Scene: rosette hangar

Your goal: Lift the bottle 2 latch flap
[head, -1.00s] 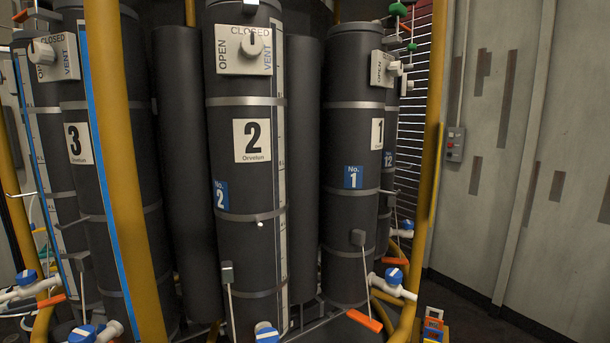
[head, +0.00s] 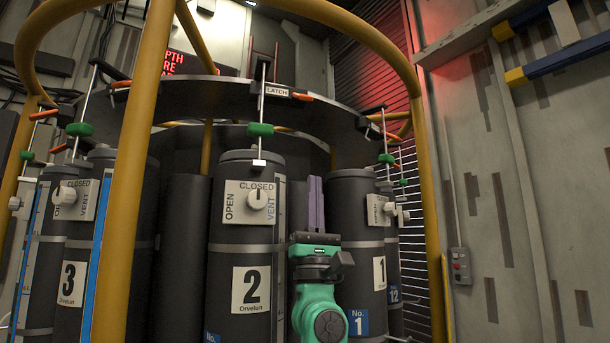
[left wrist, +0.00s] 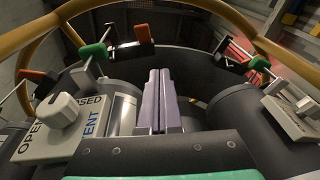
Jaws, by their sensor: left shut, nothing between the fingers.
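Bottle 2 (head: 232,250) is the dark upright cylinder in the middle of the head view, with a "2" label and a vent knob (head: 257,200). Above it, a thin rod with a green piece (head: 260,130) rises to the ring's edge. A small flap marked "LATCH" (head: 276,91), with an orange tip, sits there beside the rod. My left gripper (head: 316,180) is shut and empty, fingers pointing up, right of bottle 2's top and below the flap. In the left wrist view its fingers (left wrist: 159,75) are together, and the vent knob (left wrist: 58,110) is at left. My right gripper is not in view.
A dark curved ring (head: 205,95) runs above the bottles. A yellow rail (head: 150,130) stands in front at left and arches overhead. Bottle 3 (head: 75,250) is at left and bottle 1 (head: 355,250) at right, close behind my left arm.

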